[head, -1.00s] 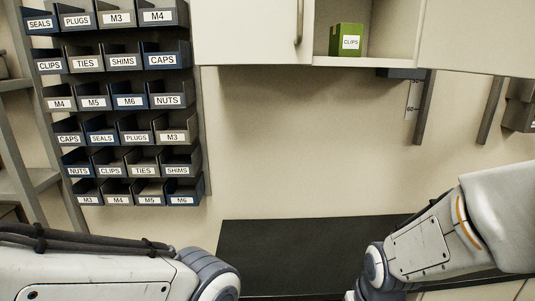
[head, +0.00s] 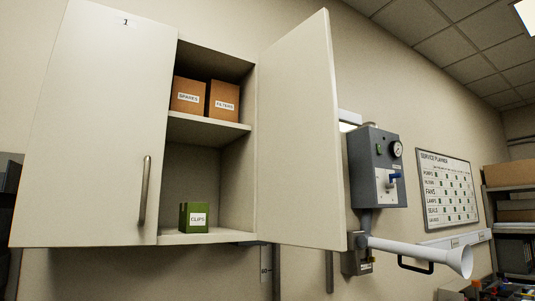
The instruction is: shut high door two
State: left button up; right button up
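The wall cabinet has a closed left door (head: 95,130) marked 1, with a vertical bar handle (head: 145,190). Its right door (head: 298,135) stands open, swung out toward me on its right-hand hinge side. I see no number or handle on the face of this open door. Inside the open half are two brown boxes, labelled SPARES (head: 187,95) and FILTERS (head: 224,101), on the upper shelf (head: 205,129). A green CLIPS box (head: 193,217) sits on the cabinet floor. Neither gripper is in view.
Right of the open door are a grey wall unit with a gauge (head: 377,168), a white horn-shaped duct (head: 425,253) and a SERVICE PLANNER board (head: 447,190). A shelf with boxes (head: 510,205) stands at the far right.

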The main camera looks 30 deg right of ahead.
aim_at(301, 201)
jog(key=u, duration=3.4)
jog(key=k, duration=2.4)
jog(key=z, duration=1.9)
jog(key=k, duration=0.6)
jog(key=u, duration=0.05)
